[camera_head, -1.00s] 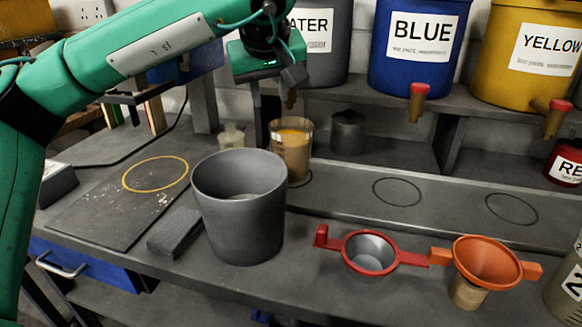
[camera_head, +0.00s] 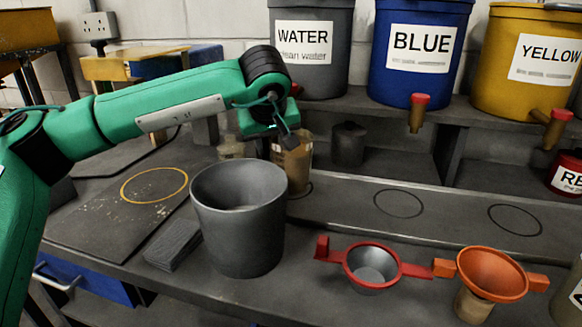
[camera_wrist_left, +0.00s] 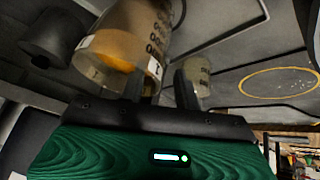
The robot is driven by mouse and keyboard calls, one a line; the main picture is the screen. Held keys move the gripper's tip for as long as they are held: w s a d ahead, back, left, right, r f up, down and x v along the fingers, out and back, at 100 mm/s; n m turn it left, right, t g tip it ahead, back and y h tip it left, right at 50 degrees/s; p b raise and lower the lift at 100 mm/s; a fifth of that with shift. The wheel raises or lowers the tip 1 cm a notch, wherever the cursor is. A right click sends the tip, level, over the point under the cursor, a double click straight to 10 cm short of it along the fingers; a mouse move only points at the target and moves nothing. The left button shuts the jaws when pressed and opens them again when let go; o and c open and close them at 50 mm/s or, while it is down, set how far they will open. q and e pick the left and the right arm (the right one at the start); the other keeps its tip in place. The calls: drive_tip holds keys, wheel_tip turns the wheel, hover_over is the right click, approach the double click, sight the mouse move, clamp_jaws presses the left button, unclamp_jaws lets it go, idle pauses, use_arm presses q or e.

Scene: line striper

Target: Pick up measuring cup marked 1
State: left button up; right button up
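The measuring cup marked 1 (camera_head: 296,165) is a see-through cup with amber-brown contents, standing on the bench behind the grey bucket. In the left wrist view the cup (camera_wrist_left: 122,45) shows dark markings and a white tag reading 1. My left gripper (camera_head: 288,138) is at the cup's upper part in the head view, partly covering its rim. In the wrist view the two fingers of the gripper (camera_wrist_left: 160,88) are apart, with the cup mostly beyond the left finger; contact cannot be told. My right gripper is out of view.
A grey bucket (camera_head: 240,225) stands in front of the cup. A small pale jar (camera_head: 231,146) and a dark cylinder (camera_head: 348,145) flank it. A red-handled strainer (camera_head: 371,268) and an orange funnel (camera_head: 491,275) sit at right. Labelled paint tubs (camera_head: 420,75) stand on the shelf.

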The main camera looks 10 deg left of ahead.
use_arm(q)
drive_tip(key=shift+w+f, duration=0.2)
drive_tip(key=shift+f, duration=0.05)
drive_tip(key=shift+s, duration=0.1)
clamp_jaws()
idle(1.1)
drive_tip(key=shift+r, duration=0.1)
